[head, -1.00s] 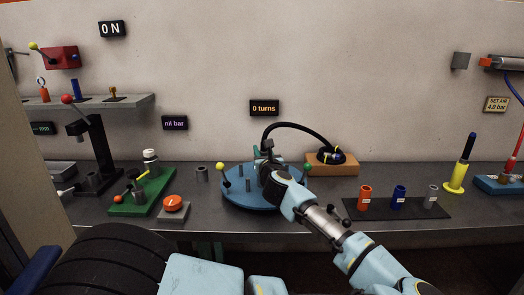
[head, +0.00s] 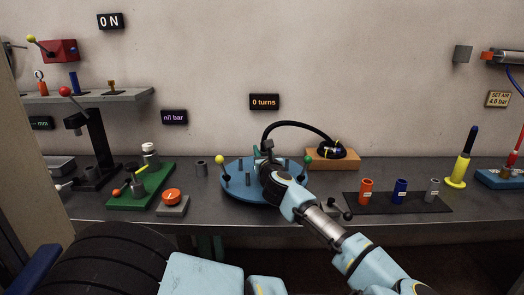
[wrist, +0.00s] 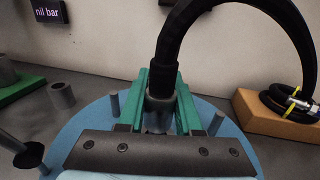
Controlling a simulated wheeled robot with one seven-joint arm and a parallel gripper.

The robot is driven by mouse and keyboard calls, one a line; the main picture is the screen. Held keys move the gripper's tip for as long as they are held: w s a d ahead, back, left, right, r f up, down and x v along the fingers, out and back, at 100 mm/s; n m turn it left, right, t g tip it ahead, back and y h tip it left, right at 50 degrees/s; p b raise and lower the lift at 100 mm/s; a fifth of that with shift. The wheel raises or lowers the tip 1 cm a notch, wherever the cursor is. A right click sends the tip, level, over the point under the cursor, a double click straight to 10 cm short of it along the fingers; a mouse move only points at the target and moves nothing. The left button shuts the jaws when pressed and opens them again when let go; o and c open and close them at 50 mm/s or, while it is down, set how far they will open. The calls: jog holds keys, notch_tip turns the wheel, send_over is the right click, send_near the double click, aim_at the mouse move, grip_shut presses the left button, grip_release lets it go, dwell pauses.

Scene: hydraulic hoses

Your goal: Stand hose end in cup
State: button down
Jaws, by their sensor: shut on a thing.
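My gripper (wrist: 161,105) has its green fingers shut on the metal end of the black hose (wrist: 180,35). The hose rises from the grip and arches right to a coil on a wooden block. In the head view my gripper (head: 266,160) is over the blue round plate (head: 238,192), and my wrist partly hides the hose end. The tip's lower part is hidden in the wrist view, so I cannot tell whether it touches the plate. A small grey open cup (head: 201,167) stands on the bench left of the plate; it also shows in the wrist view (wrist: 61,95).
The blue plate carries several upright pegs (wrist: 115,104) and ball-ended levers (head: 220,161). The wooden block (head: 345,163) with the coil is at the right. A green base (head: 140,188) and an orange dial (head: 172,197) are at the left. Orange, blue and grey sleeves (head: 400,190) stand on a black mat.

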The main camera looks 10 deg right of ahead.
jog(key=shift+f+b, duration=0.45)
jog(key=shift+f, duration=0.2)
jog(key=c, duration=0.5)
grip_release()
jog(key=s+b, duration=0.3)
jog(key=s, duration=0.7)
jog(key=shift+s, duration=0.4)
jog(key=shift+s+d, duration=0.1)
